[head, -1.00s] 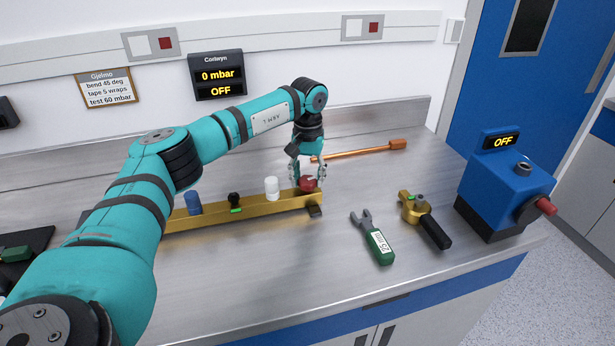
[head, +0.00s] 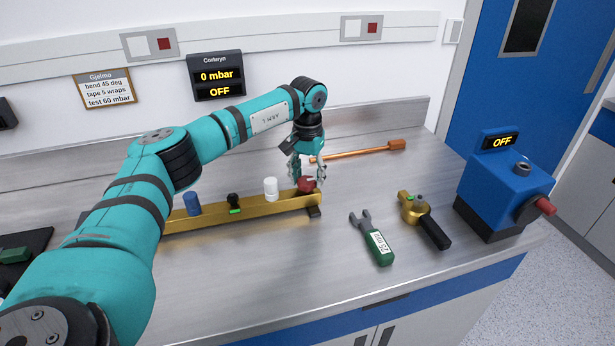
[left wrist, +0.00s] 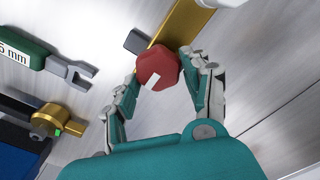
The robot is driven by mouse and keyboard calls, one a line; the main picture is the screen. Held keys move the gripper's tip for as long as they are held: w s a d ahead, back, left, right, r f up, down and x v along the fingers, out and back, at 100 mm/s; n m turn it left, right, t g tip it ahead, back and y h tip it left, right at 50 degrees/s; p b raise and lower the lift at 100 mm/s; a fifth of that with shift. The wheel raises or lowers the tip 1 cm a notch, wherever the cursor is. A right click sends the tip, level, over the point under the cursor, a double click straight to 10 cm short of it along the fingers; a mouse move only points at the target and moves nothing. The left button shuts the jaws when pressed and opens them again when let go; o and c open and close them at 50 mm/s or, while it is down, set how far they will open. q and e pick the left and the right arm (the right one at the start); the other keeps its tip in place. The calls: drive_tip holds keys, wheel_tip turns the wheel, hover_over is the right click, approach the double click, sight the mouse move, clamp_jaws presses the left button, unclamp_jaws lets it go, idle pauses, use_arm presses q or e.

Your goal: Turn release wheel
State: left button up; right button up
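The red release wheel (head: 307,185) sits at the right end of a gold bar (head: 262,207) on the steel bench. In the left wrist view, the wheel (left wrist: 157,66) is a many-sided red knob with a white mark on its face. My left gripper (head: 308,170) is over the wheel, pointing down. In the left wrist view, its two spread fingers (left wrist: 162,70) stand on either side of the wheel, with a gap at the left finger. Whether the right finger touches is unclear. My right gripper is not in view.
A white knob (head: 271,188), a black knob (head: 233,200) and a blue knob (head: 193,204) stand on the bar. A copper rod (head: 360,152) lies behind. A green-handled wrench (head: 377,244), a gold-and-black tool (head: 425,218) and a blue machine (head: 503,196) are to the right.

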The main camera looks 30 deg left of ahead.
sight(308, 178)
use_arm(q)
drive_tip(key=o, duration=0.3)
drive_tip(key=shift+o, duration=0.2)
wheel_tip(308, 178, up, 12)
idle(0.4)
drive_tip(key=shift+f, duration=0.1)
idle(0.3)
